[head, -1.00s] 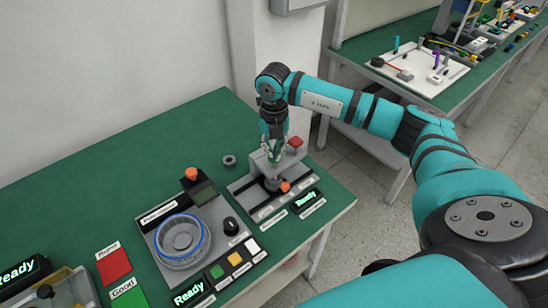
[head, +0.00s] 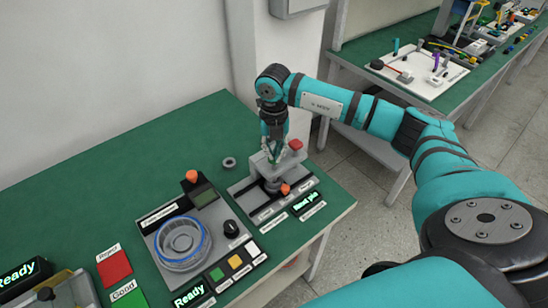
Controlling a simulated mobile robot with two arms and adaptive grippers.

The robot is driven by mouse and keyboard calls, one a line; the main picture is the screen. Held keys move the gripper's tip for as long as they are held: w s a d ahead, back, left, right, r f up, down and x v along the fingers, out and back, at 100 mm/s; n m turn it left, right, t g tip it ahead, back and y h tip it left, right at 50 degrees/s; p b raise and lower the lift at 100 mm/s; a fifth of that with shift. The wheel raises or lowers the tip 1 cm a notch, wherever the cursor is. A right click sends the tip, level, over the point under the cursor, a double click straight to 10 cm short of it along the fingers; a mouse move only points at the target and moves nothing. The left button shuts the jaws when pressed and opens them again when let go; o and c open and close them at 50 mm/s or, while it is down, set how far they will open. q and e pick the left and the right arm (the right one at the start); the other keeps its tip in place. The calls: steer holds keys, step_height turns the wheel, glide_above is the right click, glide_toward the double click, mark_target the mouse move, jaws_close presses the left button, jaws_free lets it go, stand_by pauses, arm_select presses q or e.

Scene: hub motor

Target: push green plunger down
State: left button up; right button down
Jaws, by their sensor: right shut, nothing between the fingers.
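My right gripper (head: 273,155) points straight down, shut and empty, over the small grey press station (head: 262,180) on the green bench. Its fingertips are at the top of the press, where a small bit of green shows between and behind them. The green plunger is mostly hidden by the fingers, so I cannot tell how far down it is or whether the fingers touch it. My left gripper is out of view.
The station's display (head: 306,203) shows green text that looks like "Need pin". Left of it is a tester panel (head: 205,235) holding a round hub motor with a blue ring (head: 183,242). A small grey ring (head: 229,162) lies behind. Red (head: 114,267) and green mats lie at left.

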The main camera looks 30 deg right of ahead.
steer(key=shift+r+p, duration=2.2)
steer(key=shift+r, duration=1.5)
steer(key=shift+f, duration=0.1)
